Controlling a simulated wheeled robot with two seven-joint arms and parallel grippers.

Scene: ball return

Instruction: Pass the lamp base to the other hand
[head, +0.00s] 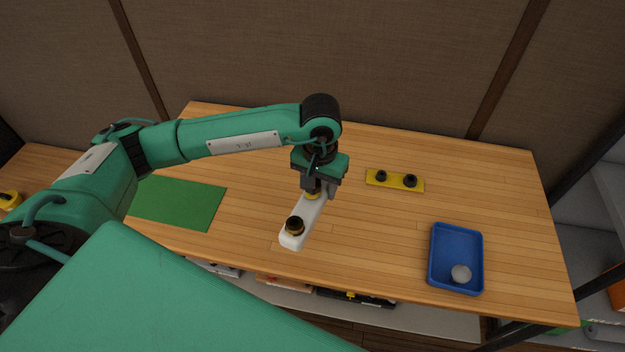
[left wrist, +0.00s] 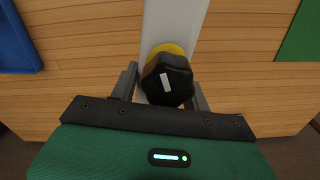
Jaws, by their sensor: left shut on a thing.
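The lamp base, as I take it, is the long white bar (head: 310,215) with black knobs on yellow rings, in the middle of the head view. My left gripper (head: 313,188) points down at its far end and is shut on the black knob there. In the left wrist view the black knob (left wrist: 167,78) sits between my left fingers (left wrist: 163,88), with the white bar (left wrist: 172,22) running away beyond it. The near knob (head: 295,226) is free. I cannot tell whether the bar touches the table. My right gripper is not in view.
A yellow plate (head: 395,187) with two black knobs lies right of the gripper. A blue tray (head: 434,262) holding a grey ball (head: 461,273) is at the right front of the wooden table (head: 380,250). A green mat (head: 180,203) lies at left. The table between is clear.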

